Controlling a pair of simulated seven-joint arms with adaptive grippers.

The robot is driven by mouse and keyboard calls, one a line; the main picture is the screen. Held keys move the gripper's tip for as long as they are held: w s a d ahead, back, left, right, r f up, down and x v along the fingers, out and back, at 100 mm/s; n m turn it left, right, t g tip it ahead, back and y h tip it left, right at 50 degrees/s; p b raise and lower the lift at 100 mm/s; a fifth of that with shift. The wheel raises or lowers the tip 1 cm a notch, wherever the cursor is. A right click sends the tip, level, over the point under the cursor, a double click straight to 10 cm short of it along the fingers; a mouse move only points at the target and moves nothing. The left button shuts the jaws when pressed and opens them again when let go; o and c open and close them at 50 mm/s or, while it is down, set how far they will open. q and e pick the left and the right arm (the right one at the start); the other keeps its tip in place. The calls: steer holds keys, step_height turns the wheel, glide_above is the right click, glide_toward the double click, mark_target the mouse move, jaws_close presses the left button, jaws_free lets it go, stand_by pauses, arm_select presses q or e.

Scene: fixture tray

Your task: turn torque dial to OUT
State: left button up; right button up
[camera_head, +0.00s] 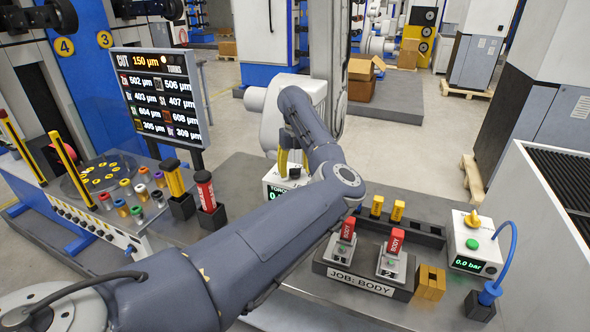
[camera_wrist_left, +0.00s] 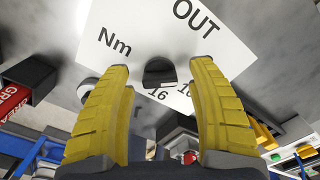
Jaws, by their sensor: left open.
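The torque box (camera_head: 275,188) stands on the grey bench behind my left arm, its white face partly hidden and its display reading "TOR…". In the left wrist view its white panel (camera_wrist_left: 150,28) carries "Nm", "OUT" and numbers including 16. The black torque dial (camera_wrist_left: 159,72) sits below these words, between the fingers; which mark it points at I cannot tell. My left gripper (camera_head: 284,163) is at the box. Its yellow fingers (camera_wrist_left: 161,68) are open, one on each side of the dial, with visible gaps to it. My right gripper is not in view.
Yellow (camera_head: 173,178) and red (camera_head: 205,192) tools stand in black holders left of the box. The "JOB: BODY" fixture (camera_head: 362,284) with two red-topped pieces is at front right. A pressure box (camera_head: 474,245) with a blue hose stands further right. A display screen (camera_head: 160,95) stands behind left.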

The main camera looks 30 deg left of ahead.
arm_select(q)
steer(key=shift+c, duration=0.5)
jaws_close()
stand_by(0.6)
